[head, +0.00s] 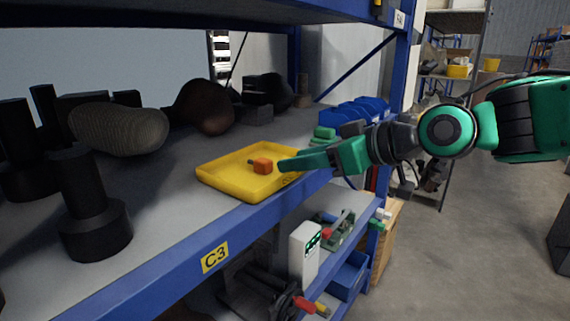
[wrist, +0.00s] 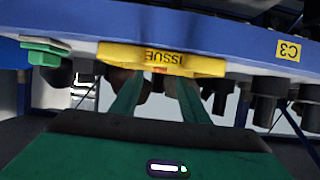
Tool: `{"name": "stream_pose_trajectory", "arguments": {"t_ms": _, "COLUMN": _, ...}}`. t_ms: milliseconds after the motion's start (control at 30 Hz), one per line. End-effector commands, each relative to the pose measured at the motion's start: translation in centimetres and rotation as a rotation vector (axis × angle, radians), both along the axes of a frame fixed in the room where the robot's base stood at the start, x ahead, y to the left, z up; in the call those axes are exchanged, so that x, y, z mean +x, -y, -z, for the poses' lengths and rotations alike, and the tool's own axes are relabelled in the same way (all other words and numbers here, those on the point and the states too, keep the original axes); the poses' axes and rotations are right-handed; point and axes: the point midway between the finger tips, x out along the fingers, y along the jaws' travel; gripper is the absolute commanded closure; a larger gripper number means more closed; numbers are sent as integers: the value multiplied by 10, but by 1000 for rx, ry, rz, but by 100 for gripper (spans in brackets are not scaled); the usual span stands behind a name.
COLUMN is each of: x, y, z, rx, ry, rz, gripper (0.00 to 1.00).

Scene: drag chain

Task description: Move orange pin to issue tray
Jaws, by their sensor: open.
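The orange pin (head: 262,166) lies in the yellow issue tray (head: 222,184) on the shelf, near the tray's middle. Its small dark end points left. In the wrist view, which is upside down, the tray (wrist: 112,54) shows its ISSUE label, and only a sliver of the pin (wrist: 160,69) shows. My gripper (head: 284,164) reaches in from the right over the tray's right side, its tips just right of the pin. The wrist view shows the green fingers (wrist: 158,78) apart with nothing held between them. I cannot tell whether a fingertip touches the pin.
A green part (head: 323,133) and blue bins (head: 355,110) stand behind the tray. Black stepped cylinders (head: 90,215) stand at left, with a ribbed grey part (head: 118,130) and a brown rounded part (head: 204,107) farther back. The blue shelf edge (head: 165,268) runs along the front.

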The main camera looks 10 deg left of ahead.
Motion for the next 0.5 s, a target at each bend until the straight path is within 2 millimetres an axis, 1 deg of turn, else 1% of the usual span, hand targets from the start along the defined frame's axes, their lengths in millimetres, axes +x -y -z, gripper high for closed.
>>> {"name": "stream_pose_trajectory", "arguments": {"t_ms": 33, "x": -3, "y": 8, "z": -4, "rx": 1, "ry": 2, "rz": 3, "gripper": 59}}
{"name": "stream_pose_trajectory", "arguments": {"t_ms": 200, "x": -10, "y": 26, "z": -12, "rx": 1, "ry": 2, "rz": 3, "gripper": 59}}
{"name": "stream_pose_trajectory", "arguments": {"t_ms": 333, "x": -14, "y": 32, "z": -14, "rx": 0, "ry": 0, "rz": -1, "gripper": 59}}
{"name": "stream_pose_trajectory", "arguments": {"t_ms": 500, "x": -15, "y": 34, "z": -15, "rx": 0, "ry": -2, "rz": -1, "gripper": 59}}
